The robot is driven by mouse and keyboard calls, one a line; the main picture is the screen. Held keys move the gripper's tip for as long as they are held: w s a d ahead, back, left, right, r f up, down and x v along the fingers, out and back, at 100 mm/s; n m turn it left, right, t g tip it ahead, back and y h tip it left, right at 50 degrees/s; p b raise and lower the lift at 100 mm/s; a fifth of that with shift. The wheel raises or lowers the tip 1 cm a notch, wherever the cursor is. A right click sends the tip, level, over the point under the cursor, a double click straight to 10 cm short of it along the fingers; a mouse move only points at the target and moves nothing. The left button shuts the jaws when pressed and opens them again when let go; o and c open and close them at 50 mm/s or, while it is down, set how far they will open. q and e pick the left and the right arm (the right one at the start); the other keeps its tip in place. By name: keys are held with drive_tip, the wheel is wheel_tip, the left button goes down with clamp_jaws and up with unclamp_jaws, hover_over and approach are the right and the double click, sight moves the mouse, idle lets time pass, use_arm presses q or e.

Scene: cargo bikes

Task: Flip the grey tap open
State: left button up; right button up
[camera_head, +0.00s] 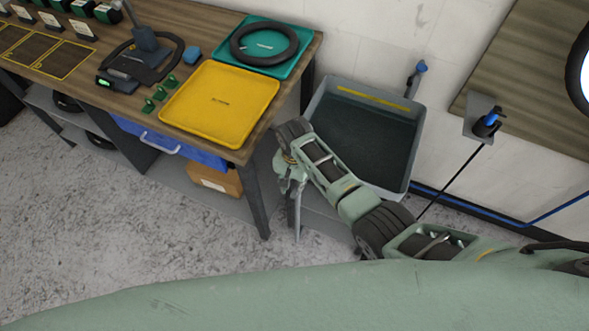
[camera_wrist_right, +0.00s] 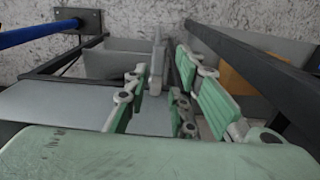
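A grey upright fitting with a blue top (camera_head: 416,80) stands at the back right rim of the grey basin (camera_head: 408,160); it looks like the tap, and I cannot tell whether it is open. My right gripper (camera_head: 291,178) is at the basin's near left side, beside the bench leg, well away from that fitting. In the right wrist view the fingers of my right gripper (camera_wrist_right: 161,78) are apart. A slim light grey upright piece (camera_wrist_right: 157,58) shows beyond and between them; I cannot tell what it is or whether a finger touches it. My left gripper is out of view.
The wooden bench (camera_head: 120,75) holds a yellow tray (camera_head: 222,103) and a teal tray (camera_head: 252,65) with a black tyre. A cardboard box (camera_head: 214,180) sits on the shelf below. A dark bench leg (camera_wrist_right: 245,55) stands close right of the gripper. A blue pipe (camera_wrist_right: 38,33) runs at the left.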

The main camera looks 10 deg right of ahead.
sight(295, 192)
wheel_tip(295, 192, up, 8)
drive_tip(key=shift+f, duration=0.2)
drive_tip(key=shift+s, duration=0.1)
idle(0.5)
